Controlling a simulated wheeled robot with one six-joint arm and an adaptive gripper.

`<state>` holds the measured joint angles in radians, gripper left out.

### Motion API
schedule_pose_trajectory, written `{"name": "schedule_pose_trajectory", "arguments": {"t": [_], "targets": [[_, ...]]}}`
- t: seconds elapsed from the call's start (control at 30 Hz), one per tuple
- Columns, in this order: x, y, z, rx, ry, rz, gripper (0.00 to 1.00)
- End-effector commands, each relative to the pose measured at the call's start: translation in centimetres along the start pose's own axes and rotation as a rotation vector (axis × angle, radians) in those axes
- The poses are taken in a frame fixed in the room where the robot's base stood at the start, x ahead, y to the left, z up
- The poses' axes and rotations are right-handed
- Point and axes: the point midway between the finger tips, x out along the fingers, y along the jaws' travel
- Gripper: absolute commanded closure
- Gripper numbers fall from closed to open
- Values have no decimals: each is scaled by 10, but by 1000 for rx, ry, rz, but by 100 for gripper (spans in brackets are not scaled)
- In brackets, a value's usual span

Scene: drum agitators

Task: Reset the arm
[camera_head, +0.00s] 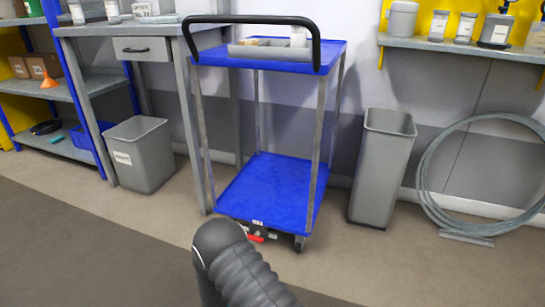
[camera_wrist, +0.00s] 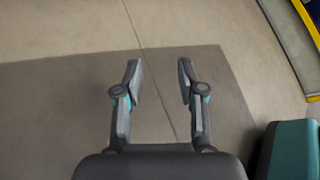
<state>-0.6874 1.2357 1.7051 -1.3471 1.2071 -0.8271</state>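My gripper (camera_wrist: 159,76) shows in the wrist view with its two fingers apart and nothing between them. It is over bare floor, with a darker floor area (camera_wrist: 75,85) beneath it. A dark ribbed part of my arm (camera_head: 240,262) rises at the bottom of the head view. My gripper's fingers do not show in the head view.
A blue two-shelf cart (camera_head: 265,190) with a black handle stands ahead, bearing a grey tray (camera_head: 268,50). Grey bins stand left (camera_head: 141,155) and right (camera_head: 382,168) of it. A workbench (camera_head: 140,28) is at left; a coiled hose (camera_head: 428,170) leans at right. The near floor is clear.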

Motion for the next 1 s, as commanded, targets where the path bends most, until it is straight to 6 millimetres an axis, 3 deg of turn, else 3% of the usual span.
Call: {"name": "schedule_pose_trajectory", "arguments": {"t": [0.1,0.4,1.0], "targets": [[-12,-43,21,226,128,-69,60],[-47,-137,60,752,398,-261,60],[-129,-294,130,1607,818,-615,60]]}}
